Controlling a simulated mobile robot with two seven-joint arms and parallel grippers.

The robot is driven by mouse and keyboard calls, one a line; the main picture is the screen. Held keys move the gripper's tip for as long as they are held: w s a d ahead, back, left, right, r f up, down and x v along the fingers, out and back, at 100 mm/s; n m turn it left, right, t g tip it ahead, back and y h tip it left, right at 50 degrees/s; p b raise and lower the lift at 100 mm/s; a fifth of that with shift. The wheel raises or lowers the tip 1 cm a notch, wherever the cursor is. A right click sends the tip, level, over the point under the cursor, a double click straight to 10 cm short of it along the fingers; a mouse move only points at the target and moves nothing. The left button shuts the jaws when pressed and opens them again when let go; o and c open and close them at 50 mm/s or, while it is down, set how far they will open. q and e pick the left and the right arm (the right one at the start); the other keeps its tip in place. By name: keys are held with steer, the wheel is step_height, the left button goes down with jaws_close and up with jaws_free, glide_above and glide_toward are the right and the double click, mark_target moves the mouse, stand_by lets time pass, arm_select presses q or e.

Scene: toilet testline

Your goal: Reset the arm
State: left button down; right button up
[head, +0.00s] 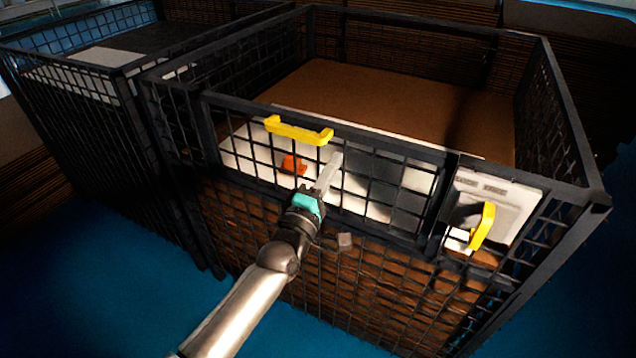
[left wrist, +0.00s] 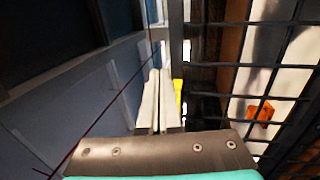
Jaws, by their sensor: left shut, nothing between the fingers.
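My left arm reaches up from the bottom of the head view. Its gripper (head: 333,160) is in front of the black mesh front of a cage, below and right of a yellow handle (head: 298,131). In the left wrist view the two pale fingers (left wrist: 157,80) lie side by side, shut with nothing between them. Part of a yellow handle shows just behind the fingers in that view. I cannot tell from these frames whether the fingers touch the mesh. My right gripper is not in view.
The black mesh cage (head: 590,190) holds brown stacked material (head: 400,100) and pale panels. An orange-red object (head: 294,165) sits behind the mesh; it also shows in the wrist view (left wrist: 260,114). A second yellow handle (head: 483,226) is at right. Blue floor (head: 120,280) is clear at front left.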

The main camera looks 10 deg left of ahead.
arm_select(q)
steer(key=shift+r+v, duration=0.6)
steer(key=shift+v, duration=2.25)
steer(key=s+a+f+m+g+y+b, duration=0.1)
steer(key=s+f+m+g+b, duration=0.25)
steer(key=f, duration=0.95)
steer(key=s+a+f+m+g+y+b, duration=0.15)
steer(key=s+f, duration=0.25)
steer(key=f, duration=1)
steer(key=s+a+f+m+g+b, duration=0.2)
steer(key=s+f+m+g+b, duration=0.15)
steer(key=f, duration=0.95)
steer(key=s+a+f+m+g+y+b, duration=0.25)
steer(key=s+f+m+g+b, duration=0.3)
steer(key=s+f, duration=1.2)
steer(key=s+a+f+m+g+b, duration=0.1)
steer(key=s+f+g, duration=0.1)
steer(key=s+f, duration=0.3)
steer(key=s+a+f+m+g+b, duration=0.1)
steer(key=s+f, duration=0.4)
steer(key=s, duration=0.7)
steer(key=shift+s+a+m+g, duration=0.15)
steer(key=shift+a+m+g, duration=0.05)
steer(key=shift+m+g, duration=0.65)
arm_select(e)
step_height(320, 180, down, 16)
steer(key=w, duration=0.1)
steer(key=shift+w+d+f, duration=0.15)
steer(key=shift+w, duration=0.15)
